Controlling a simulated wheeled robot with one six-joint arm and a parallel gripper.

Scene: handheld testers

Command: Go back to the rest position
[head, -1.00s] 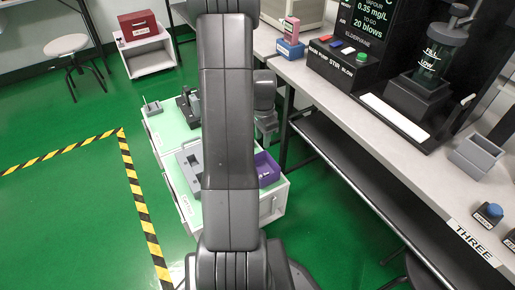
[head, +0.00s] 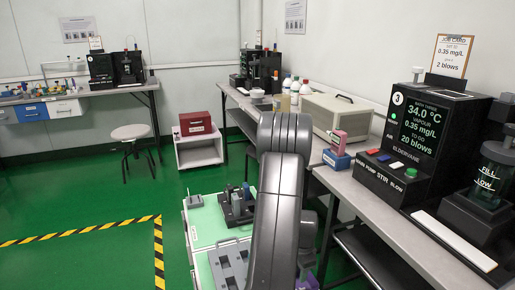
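My arm (head: 279,205) rises from the bottom middle of the head view and bends over near the bench edge. A further grey part of it (head: 306,238) hangs to the right of the main link. My gripper is not visible, hidden behind the arm or out of frame, so its opening and anything in it cannot be seen.
A cart with a pale green top (head: 207,228) stands beside and behind my arm, holding a dark rack (head: 237,208) and a grey tray (head: 231,267). The right bench (head: 350,190) carries a tester (head: 428,140) and a pink handheld device (head: 338,143). Green floor (head: 95,198) is open at left.

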